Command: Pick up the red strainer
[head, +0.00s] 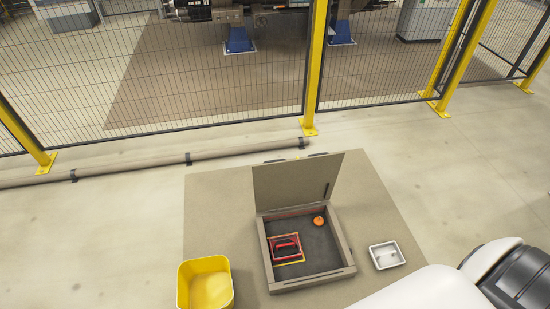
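A red item (287,244), which looks like the red strainer, lies inside an open box (346,243) on the floor. It sits in the left part of the box, within a thin orange-yellow outline on the dark lining. It is small in the picture, so its exact shape is hard to make out. Nothing covers it. Neither of my grippers shows in the head view. Only white and black links of my own come in at the lower right, apart from the box.
The box lid (290,180) stands raised at the back. An orange round object (319,221) lies in the box's back right. A yellow bin (184,287) stands left and a small white tray (373,258) right, on a tan mat (215,215). A yellow-post fence (314,75) and floor pipe (130,165) lie behind.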

